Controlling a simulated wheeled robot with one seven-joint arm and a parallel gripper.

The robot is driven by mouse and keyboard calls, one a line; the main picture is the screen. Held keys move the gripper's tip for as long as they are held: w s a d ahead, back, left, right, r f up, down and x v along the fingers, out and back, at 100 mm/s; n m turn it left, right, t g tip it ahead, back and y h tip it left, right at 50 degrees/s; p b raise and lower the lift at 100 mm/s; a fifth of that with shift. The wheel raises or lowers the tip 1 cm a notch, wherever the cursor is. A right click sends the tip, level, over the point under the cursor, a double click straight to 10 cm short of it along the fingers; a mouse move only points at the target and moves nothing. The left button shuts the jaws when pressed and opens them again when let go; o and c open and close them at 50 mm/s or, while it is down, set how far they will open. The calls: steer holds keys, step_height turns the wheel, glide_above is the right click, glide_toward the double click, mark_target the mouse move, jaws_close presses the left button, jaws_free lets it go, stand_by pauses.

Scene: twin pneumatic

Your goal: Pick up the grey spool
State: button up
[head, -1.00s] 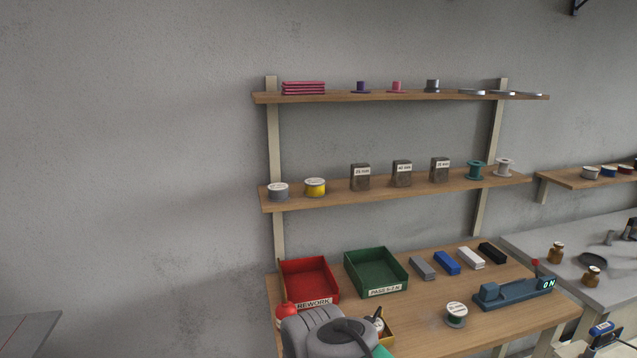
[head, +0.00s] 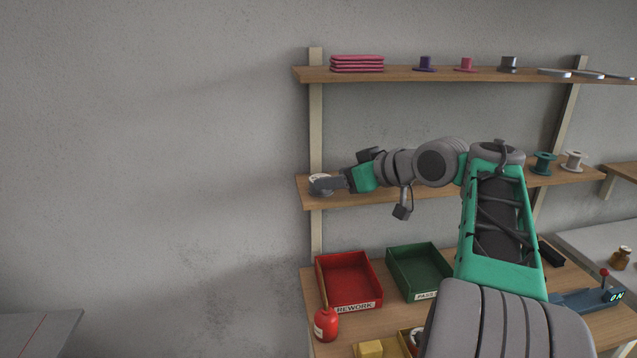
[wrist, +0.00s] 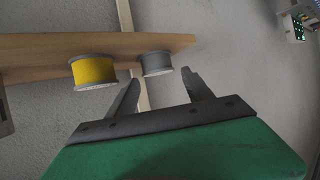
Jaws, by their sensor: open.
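The grey spool (wrist: 157,63) sits near the end of the middle shelf (wrist: 40,52) in the wrist view, which shows the scene upside down. My gripper (wrist: 161,78) is open and empty, its fingertips pointing at the spool with one finger towards either side of it. I cannot tell whether the fingers touch it. In the head view my gripper (head: 328,184) is at the left end of the shelf, partly covering the grey spool (head: 315,178).
A yellow spool (wrist: 93,72) stands close beside the grey one. Below are a red bin (head: 348,282), a green bin (head: 420,270) and a red bottle (head: 326,324). Open wall lies left of the shelves.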

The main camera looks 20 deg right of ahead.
mark_target(313, 192)
steer(key=x, duration=0.4)
steer(key=shift+w+d+f+p, duration=0.1)
steer(key=shift+w+p, duration=0.25)
steer(key=shift+p, duration=0.05)
steer(key=c, duration=1.1)
steer(key=shift+c, duration=0.3)
